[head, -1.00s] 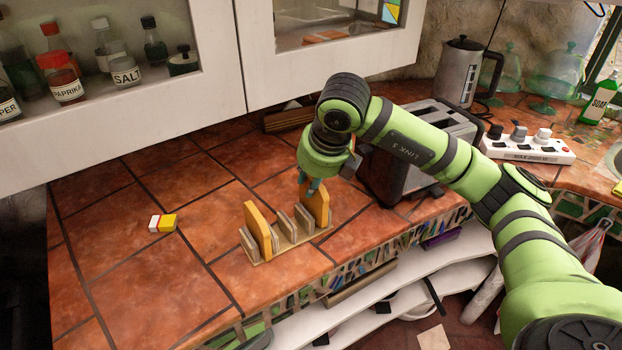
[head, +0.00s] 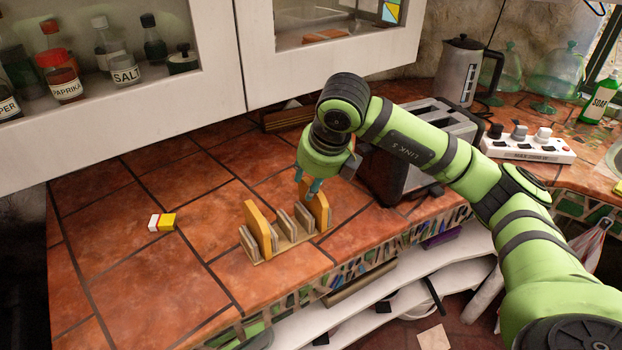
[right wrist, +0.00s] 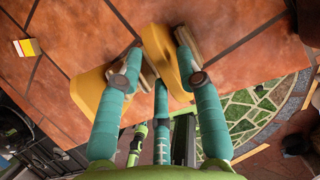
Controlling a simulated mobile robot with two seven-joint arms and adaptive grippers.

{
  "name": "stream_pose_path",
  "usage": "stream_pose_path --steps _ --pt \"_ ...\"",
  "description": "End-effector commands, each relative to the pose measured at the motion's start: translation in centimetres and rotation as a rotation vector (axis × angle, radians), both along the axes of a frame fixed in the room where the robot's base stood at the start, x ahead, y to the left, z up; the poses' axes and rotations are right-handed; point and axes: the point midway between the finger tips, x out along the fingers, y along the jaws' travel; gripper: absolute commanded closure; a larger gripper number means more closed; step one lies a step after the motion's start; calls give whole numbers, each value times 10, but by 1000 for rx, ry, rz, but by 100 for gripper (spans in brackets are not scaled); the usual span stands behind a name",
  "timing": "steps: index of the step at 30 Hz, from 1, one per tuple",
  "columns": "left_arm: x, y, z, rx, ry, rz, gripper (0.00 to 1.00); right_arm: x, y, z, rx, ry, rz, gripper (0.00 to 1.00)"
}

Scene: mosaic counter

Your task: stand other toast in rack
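The wooden toast rack (head: 287,246) stands near the counter's front edge. One toast slice (head: 257,226) stands upright in its left part. The other toast slice (head: 320,208) stands upright in its right part, below my right gripper (head: 308,187). In the right wrist view, my right gripper (right wrist: 160,48) has its fingers apart on either side of this slice (right wrist: 164,60), close to its faces, with a slight gap at the left tip. The first slice (right wrist: 90,92) and part of the rack (right wrist: 148,72) show to the left. My left gripper is not in view.
A toaster (head: 385,178) stands just behind and right of the rack. A small yellow, white and red block (head: 163,222) lies on the open tiles to the left. A kettle (head: 459,72) and power strip (head: 527,148) are farther right. Wall cabinets overhang the back.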

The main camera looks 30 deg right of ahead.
Motion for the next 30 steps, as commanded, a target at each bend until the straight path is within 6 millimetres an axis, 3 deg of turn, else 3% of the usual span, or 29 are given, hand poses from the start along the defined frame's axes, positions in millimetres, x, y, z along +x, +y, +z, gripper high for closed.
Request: stream_pose_path --steps 10,11,12,13,23,30 --pt "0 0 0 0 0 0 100 0 0 0 0 0 0 64" --pt "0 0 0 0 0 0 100 0 0 0 0 0 0 56" --pt "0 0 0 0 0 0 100 0 0 0 0 0 0 40" --pt "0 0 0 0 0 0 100 0 0 0 0 0 0 36" --pt "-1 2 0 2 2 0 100 0 0 1 0 0 0 36" --pt "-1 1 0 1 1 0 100 -11 -1 30 0 -6 0 36"
